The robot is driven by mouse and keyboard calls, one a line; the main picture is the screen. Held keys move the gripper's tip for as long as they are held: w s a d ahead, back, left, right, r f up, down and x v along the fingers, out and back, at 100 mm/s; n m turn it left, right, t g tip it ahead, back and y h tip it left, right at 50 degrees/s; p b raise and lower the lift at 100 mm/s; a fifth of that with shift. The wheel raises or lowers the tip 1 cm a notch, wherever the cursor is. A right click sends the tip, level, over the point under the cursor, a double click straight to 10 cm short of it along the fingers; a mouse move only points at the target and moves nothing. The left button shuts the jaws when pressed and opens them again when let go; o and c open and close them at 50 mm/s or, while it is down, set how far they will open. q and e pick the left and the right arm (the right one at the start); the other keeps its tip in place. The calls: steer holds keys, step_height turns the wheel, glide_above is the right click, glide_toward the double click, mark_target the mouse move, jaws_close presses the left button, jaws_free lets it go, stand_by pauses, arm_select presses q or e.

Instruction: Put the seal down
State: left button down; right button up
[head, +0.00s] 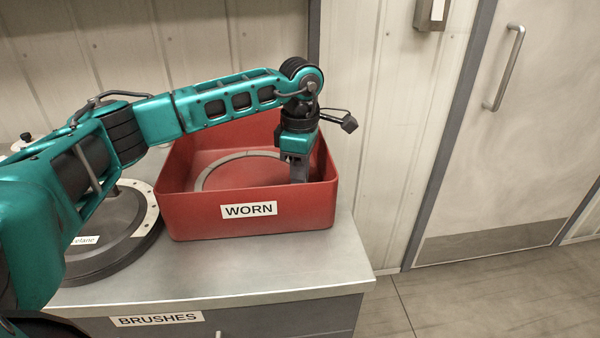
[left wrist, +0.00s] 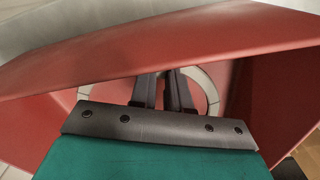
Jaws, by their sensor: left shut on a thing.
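The seal (head: 222,160) is a thin, pale grey ring inside the red bin labelled WORN (head: 200,212). Part of the ring is hidden by the bin's front wall. My left gripper (head: 299,172) reaches down into the right side of the bin and is shut on the ring's right part. In the left wrist view, the dark fingers (left wrist: 162,80) are close together, with the pale ring (left wrist: 206,84) showing beside them. A bin wall covers part of that view. I cannot tell whether the ring touches the bin floor. My right gripper is not in view.
The bin stands on a grey cabinet top (head: 230,275) with a drawer labelled BRUSHES (head: 160,319). A dark round housing with a pale rim (head: 147,215) sits left of the bin, partly behind my arm. A ribbed wall is behind, and a door (head: 540,120) is at right.

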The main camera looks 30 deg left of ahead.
arm_select(q)
steer(key=c, duration=1.1)
jaws_free()
steer(key=shift+r, duration=0.1)
step_height(320, 180, up, 12)
steer(key=shift+d, duration=0.1)
